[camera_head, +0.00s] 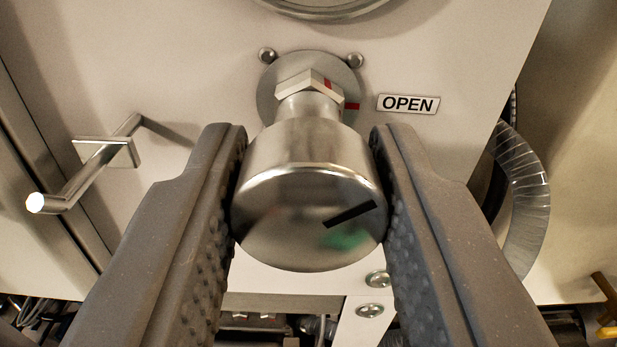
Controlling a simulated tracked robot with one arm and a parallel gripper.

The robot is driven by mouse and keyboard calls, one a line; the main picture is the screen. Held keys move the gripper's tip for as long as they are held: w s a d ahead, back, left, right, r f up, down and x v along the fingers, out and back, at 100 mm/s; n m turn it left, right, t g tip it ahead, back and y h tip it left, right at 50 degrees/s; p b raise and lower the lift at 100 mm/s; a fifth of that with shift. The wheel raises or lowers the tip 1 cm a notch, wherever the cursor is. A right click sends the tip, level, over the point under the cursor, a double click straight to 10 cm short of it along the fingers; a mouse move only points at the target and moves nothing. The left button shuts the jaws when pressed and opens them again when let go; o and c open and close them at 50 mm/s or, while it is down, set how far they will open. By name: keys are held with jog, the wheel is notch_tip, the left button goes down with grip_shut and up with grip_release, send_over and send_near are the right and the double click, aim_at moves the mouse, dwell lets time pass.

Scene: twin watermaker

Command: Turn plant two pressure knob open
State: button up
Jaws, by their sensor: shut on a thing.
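The pressure knob (305,210) is a round shiny metal knob in the middle of the view, on a stem with a hex nut (307,88) and a round plate on a light panel. A black mark on its face points to the right and slightly up. A red mark shows on the nut and another on the plate's right side. An "OPEN" label (408,104) is to the right of the plate. My gripper (309,195) is shut on the knob, with one grey, studded finger against each side. No plant number is visible.
A metal handle (90,170) sticks out from the panel (180,60) at the left. A ribbed clear hose (527,200) curves past the panel's right edge. Bolts (370,310) and cables (40,312) are below. Part of a round metal rim (325,8) shows at the top.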

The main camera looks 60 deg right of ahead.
jog(key=n+b, duration=0.3)
jog(key=shift+a+f, duration=0.15)
jog(key=shift+f, duration=0.05)
jog(key=n+b, duration=0.2)
jog(key=n, duration=0.3)
jog(key=shift+w+a+r+n, duration=0.1)
jog(key=shift+n, duration=0.3)
jog(key=n+p, duration=0.1)
jog(key=n, duration=0.4)
jog(key=n+p, duration=0.2)
jog(key=n, duration=0.3)
jog(key=n+p, duration=0.3)
jog(key=n, duration=0.1)
jog(key=shift+a+n, duration=0.1)
jog(key=shift+n, duration=0.2)
jog(key=n+p, duration=0.8)
jog(key=n, duration=0.1)
jog(key=shift+n, duration=0.4)
jog(key=n+p, duration=0.3)
jog(key=n, duration=0.1)
jog(key=shift+d, duration=0.2)
jog(key=shift+n, duration=0.3)
